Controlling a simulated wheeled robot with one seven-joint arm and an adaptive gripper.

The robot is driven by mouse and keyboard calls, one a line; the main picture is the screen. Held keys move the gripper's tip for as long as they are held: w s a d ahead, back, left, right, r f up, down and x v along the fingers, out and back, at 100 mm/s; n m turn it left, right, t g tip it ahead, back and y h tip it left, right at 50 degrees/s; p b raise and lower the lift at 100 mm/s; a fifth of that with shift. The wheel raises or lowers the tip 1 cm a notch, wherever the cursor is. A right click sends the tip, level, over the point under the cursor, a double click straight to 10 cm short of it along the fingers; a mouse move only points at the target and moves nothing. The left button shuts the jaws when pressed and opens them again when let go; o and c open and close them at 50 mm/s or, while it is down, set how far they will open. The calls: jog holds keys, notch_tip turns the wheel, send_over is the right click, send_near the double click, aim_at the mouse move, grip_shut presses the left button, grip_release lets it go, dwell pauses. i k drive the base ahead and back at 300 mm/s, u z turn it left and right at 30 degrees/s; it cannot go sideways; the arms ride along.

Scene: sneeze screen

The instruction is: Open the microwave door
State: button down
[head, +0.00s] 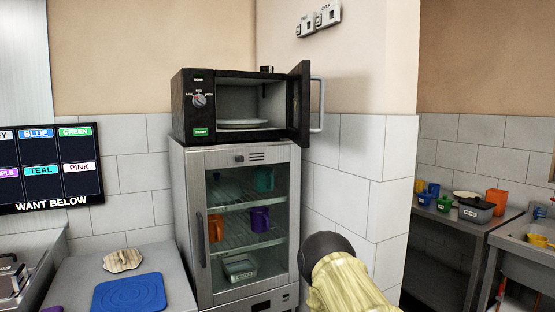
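The black microwave (186,108) stands on top of a glass-fronted fridge. Its door (298,104) is open and swung out to the right, roughly square to the front. The pale handle (318,105) is on the door's outer side, near the tiled wall. Inside the lit cavity is a pale round plate (243,123). A dial and a green button are on the left panel. A yellowish part of my arm with a dark rounded end shows at the bottom, right of the fridge. My gripper is not in view.
The fridge (246,158) is closed and holds several cups and a container. The tiled wall corner (345,160) is close to the door's right. A counter with a blue mat (129,293) is at left. A shelf with containers and a sink are far right.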

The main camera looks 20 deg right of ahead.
aim_at(299, 131)
jog(key=u, duration=0.6)
jog(key=i, duration=0.6)
jog(key=z, duration=1.95)
